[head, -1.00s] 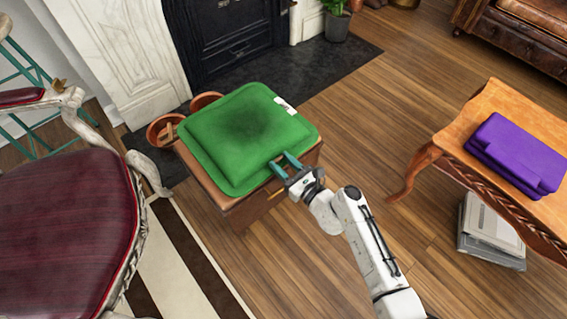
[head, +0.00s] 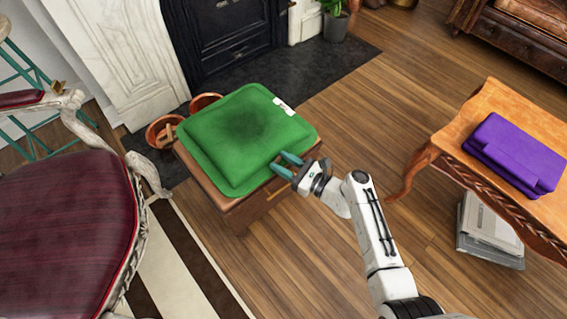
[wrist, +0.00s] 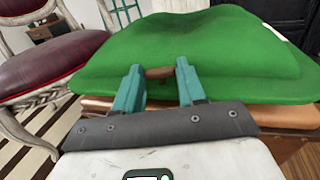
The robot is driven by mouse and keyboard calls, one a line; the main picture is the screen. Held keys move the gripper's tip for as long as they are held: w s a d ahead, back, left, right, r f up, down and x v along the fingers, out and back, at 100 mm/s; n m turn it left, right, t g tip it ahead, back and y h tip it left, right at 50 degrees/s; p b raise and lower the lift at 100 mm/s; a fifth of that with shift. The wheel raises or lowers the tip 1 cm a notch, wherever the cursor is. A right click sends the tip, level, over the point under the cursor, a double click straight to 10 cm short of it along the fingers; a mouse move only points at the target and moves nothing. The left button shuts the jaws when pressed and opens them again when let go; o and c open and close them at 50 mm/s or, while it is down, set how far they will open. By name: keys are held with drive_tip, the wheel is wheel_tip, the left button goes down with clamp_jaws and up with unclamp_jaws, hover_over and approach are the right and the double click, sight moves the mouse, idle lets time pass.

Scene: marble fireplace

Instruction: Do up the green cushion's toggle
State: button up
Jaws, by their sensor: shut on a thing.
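The green cushion (head: 215,135) lies on a small brown wooden stool in front of the fireplace. It fills the upper part of the wrist view (wrist: 220,40). My gripper (head: 284,165) is at the cushion's near right edge, with its teal fingers pointing at it. In the wrist view, the fingers are shut on a small brown toggle (wrist: 159,72), held crosswise between the tips at the cushion's edge. The loop for the toggle cannot be made out.
The stool (head: 240,208) stands under the cushion. A red-seated chair (head: 70,215) is at left, with terracotta pots (head: 163,131) behind the stool. At right, a wooden table (head: 497,100) bears a purple folded item (head: 515,152). The floor between is clear.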

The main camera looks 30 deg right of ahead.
drive_tip(key=o, duration=1.1)
drive_tip(key=shift+c, duration=0.2)
drive_tip(key=shift+s, duration=0.1)
drive_tip(key=p+v, duration=0.2)
drive_tip(key=v, duration=0.8)
drive_tip(key=shift+s+d, duration=0.2)
drive_tip(key=shift+s, duration=0.1)
